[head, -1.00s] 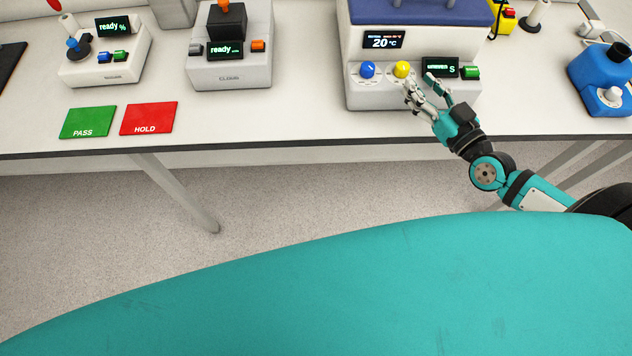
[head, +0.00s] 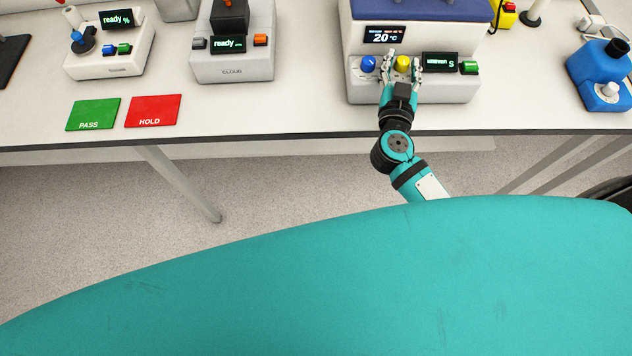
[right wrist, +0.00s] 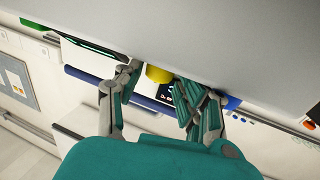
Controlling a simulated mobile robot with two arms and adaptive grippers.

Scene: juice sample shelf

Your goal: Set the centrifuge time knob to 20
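The centrifuge (head: 362,88) is a white machine with a blue top at the back right of the table. Its front has a blue knob (head: 368,64) and a yellow knob (head: 402,62). I cannot read which one is labelled time. One display (head: 387,37) reads 20 °C, and a smaller display (head: 440,62) reads "uneven S". My right gripper (head: 403,68) is open at the yellow knob, with fingers on either side. In the right wrist view the yellow knob (right wrist: 158,74) shows between the spread fingers (right wrist: 160,92); contact is unclear. My left gripper is out of view.
A green button (head: 469,67) sits right of the small display. A blue device (head: 597,75) stands at the far right. Two other white devices stand left, with green PASS (head: 93,113) and red HOLD (head: 153,110) cards before them. The table between HOLD and the centrifuge is largely clear.

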